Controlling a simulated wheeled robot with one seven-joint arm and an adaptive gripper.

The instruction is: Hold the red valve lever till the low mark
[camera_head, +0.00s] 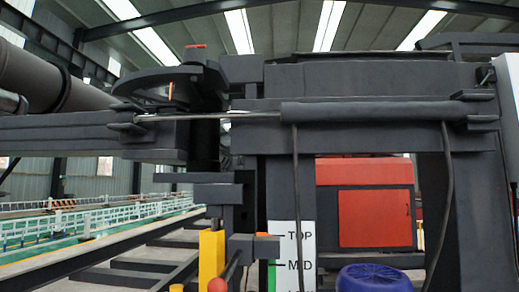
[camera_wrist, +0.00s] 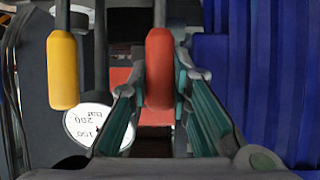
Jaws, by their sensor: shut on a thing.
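The red valve lever (camera_wrist: 160,62) stands between the two fingers of my gripper (camera_wrist: 160,88) in the wrist view. My gripper is shut on its rounded grip. In the head view, a white scale board (camera_head: 305,250) reads TOP and MID, with another label cut off by the bottom edge. An orange pointer (camera_head: 267,235) sits level with the TOP line. A green strip (camera_head: 271,277) runs along the board's left edge below it. My gripper cannot be made out in the head view.
A yellow lever (camera_wrist: 62,72) hangs left of the red one, above a round white gauge (camera_wrist: 90,122). Blue ribbed surfaces (camera_wrist: 262,70) fill the wrist view's right side. A blue drum (camera_head: 374,279) and a red cabinet (camera_head: 374,218) stand in the head view.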

